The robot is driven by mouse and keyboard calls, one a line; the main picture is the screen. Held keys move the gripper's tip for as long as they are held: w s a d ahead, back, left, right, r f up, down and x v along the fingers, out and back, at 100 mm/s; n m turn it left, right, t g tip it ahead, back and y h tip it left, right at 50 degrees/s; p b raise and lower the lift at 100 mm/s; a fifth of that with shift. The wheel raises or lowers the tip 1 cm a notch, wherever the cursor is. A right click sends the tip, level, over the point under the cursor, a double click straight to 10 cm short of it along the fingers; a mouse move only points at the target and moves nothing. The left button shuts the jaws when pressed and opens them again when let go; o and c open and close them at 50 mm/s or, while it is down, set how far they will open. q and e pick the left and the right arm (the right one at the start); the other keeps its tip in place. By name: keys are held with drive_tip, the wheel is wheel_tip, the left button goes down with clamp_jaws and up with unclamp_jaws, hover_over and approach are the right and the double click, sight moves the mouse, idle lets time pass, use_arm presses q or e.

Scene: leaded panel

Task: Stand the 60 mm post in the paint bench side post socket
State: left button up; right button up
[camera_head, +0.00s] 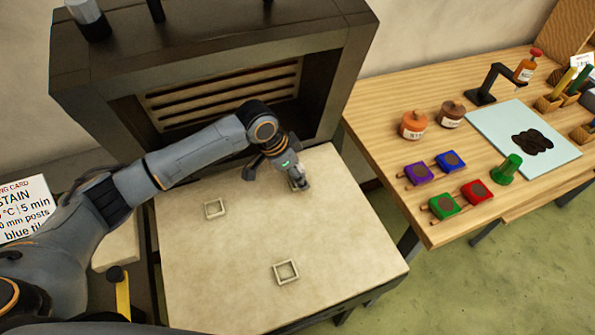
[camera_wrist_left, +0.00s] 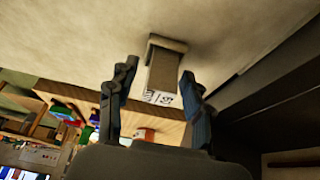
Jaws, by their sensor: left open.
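A pale grey post (camera_wrist_left: 163,72) stands on the cream slab (camera_head: 250,245), its foot in or against a square socket (camera_wrist_left: 167,43). Its near end carries a printed label that I cannot read, so its length is unclear. My left gripper (camera_head: 297,178) is over the far right part of the slab; in the left wrist view (camera_wrist_left: 158,88) its open fingers are on either side of the post, with gaps visible. In the head view the gripper mostly hides the post. Two empty square sockets (camera_head: 214,208) (camera_head: 286,271) show on the slab. My right gripper is not in view.
A dark kiln-like housing (camera_head: 215,60) with a slatted opening stands behind the slab. A wooden bench (camera_head: 390,110) at right holds jars, coloured blocks, a green post-like piece (camera_head: 507,169) and a pale blue mat (camera_head: 490,118). A card (camera_head: 25,208) stands at left. The slab's front is clear.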

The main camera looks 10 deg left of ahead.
use_arm(q)
drive_tip(key=b+v, duration=0.1)
drive_tip(key=v, duration=0.6)
drive_tip(key=shift+r, duration=0.45)
